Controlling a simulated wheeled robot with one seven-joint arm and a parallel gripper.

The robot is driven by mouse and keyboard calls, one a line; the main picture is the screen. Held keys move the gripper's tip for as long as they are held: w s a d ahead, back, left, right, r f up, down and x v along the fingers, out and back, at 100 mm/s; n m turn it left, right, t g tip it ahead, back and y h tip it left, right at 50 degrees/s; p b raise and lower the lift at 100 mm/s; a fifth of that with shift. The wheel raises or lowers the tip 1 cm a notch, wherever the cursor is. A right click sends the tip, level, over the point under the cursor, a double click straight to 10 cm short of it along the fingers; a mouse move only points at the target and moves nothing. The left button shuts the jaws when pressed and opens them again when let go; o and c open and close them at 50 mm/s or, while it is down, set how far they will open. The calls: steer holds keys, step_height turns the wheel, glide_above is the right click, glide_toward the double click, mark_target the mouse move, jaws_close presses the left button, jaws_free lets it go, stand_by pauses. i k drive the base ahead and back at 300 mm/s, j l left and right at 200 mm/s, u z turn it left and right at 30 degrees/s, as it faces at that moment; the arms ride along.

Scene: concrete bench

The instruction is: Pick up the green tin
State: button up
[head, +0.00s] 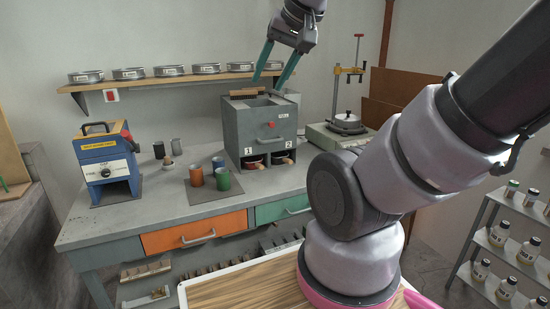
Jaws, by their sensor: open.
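The green tin (222,180) stands upright on a dark mat (212,194) on the grey bench. My gripper (268,84) is high above the bench, to the right of and well above the green tin. Its two teal fingers are spread apart and point down, in front of or over the grey box; the exact depth is hard to tell. Nothing shows between them.
A grey box (245,137) with numbered openings stands right of the tins. A blue machine (107,163) is at the left. A wall shelf (150,82) holds several round sieves. Bare bench lies left of the mat.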

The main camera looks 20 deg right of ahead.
mark_target(222, 177)
steer(key=i+l+u, duration=0.35)
steer(key=l, duration=1.05)
steer(key=l+u, duration=0.3)
steer(key=l, duration=1.1)
steer(key=k+l+u, duration=0.15)
steer(key=l+u, duration=0.2)
steer(key=l, duration=1.1)
steer(key=j+u, duration=0.2)
steer(key=j, duration=0.15)
steer(key=i+j+u, duration=0.15)
steer(key=j, duration=0.2)
steer(key=i+j+u, duration=0.2)
steer(key=j+u, duration=0.2)
steer(key=j, duration=0.25)
